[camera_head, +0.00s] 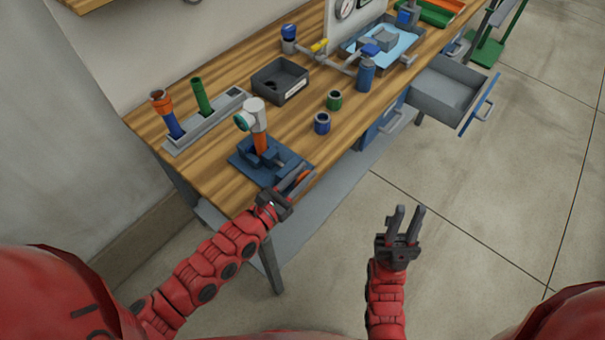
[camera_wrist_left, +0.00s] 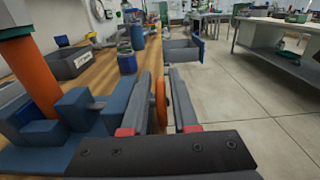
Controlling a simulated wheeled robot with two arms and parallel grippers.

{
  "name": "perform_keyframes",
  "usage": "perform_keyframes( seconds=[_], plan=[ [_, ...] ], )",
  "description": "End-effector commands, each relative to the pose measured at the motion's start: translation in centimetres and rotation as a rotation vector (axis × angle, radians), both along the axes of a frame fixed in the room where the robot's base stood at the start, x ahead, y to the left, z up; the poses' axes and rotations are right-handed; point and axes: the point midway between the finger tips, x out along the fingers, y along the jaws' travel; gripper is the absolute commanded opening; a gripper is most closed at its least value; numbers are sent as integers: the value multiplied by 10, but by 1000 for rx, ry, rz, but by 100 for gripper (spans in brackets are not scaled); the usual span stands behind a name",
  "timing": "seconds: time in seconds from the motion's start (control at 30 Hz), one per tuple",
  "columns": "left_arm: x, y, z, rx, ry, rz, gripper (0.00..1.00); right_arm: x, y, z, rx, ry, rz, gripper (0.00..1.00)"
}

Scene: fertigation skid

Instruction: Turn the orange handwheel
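The orange handwheel (camera_wrist_left: 160,98) shows edge-on between the two fingers of my left gripper (camera_wrist_left: 158,78) in the left wrist view. It looks close to the left finger, with a gap to the right finger. In the head view the handwheel (camera_head: 301,176) is mostly hidden by my left gripper (camera_head: 304,177), at the front of the blue vise (camera_head: 262,172). The left fingers are apart, one on each side of the wheel. An orange pipe (camera_head: 260,143) with a white fitting stands upright in the vise. My right gripper (camera_head: 410,211) is open and empty over the floor.
A grey holder (camera_head: 205,125) with tools and a dark bin (camera_head: 280,82) stand behind the vise. A blue ring (camera_head: 322,123) and a green ring (camera_head: 334,99) stand to its right. An open drawer (camera_head: 447,90) juts out. The floor in front is clear.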

Motion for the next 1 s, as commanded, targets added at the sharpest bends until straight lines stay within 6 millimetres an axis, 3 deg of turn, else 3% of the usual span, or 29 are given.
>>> perform_keyframes(
  seconds=[0.1, 0.27, 0.67, 0.87, 1.0],
  plan=[
    [0, 0, 0, 0, 0, 0, 26, 0, 0, 0, 0, 0, 0, 28],
    [0, 0, 0, -1, -1, 0, 0, 0, 0, 0, 0, 0, 0, 28],
    [0, 0, 3, 6, 9, 1, 0, 0, 0, 6, 0, 0, 0, 28],
    [1, -1, 9, 43, 65, 1, 0, 0, 0, 31, 0, 0, 0, 28],
    [3, -2, 13, 89, 132, 1, 0, 0, 0, 62, 0, 0, 0, 28]
  ],
)
